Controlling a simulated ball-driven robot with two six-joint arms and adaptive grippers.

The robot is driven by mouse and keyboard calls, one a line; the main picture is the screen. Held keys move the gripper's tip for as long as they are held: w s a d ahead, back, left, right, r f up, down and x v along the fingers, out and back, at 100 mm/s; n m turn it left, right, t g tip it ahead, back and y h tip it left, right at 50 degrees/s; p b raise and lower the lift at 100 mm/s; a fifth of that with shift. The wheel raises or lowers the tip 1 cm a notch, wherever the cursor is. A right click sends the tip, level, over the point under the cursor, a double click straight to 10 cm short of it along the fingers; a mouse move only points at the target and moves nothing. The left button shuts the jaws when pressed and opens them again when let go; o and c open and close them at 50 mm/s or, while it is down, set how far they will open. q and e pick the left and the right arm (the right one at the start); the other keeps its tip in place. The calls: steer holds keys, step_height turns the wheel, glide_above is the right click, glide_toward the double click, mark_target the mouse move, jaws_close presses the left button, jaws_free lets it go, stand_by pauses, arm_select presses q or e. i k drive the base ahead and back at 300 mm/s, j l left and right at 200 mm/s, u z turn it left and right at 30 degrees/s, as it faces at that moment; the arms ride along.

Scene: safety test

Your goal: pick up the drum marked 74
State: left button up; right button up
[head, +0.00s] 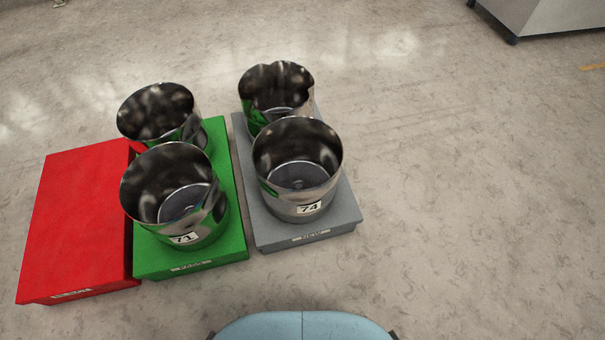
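The drum marked 74 (309,209) is an open-topped, shiny metal drum. It stands upright on the front part of the grey platform (277,233), with its label facing me. Its inside is visible and looks empty apart from a small round fitting at the bottom. Another metal drum (255,118) stands behind it on the same platform, partly hidden by drum 74. Neither of my grippers shows in the head view.
A drum marked 71 (208,226) and another drum (128,130) stand on the green platform (229,192) to the left. An empty red platform (80,215) lies farther left. The floor (470,200) to the right is clear. A grey cabinet (550,15) stands at the top right.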

mark_target(297, 161)
steer(key=l+u, duration=0.3)
steer(key=l, duration=0.45)
steer(key=l+u, duration=0.25)
steer(key=l, duration=0.5)
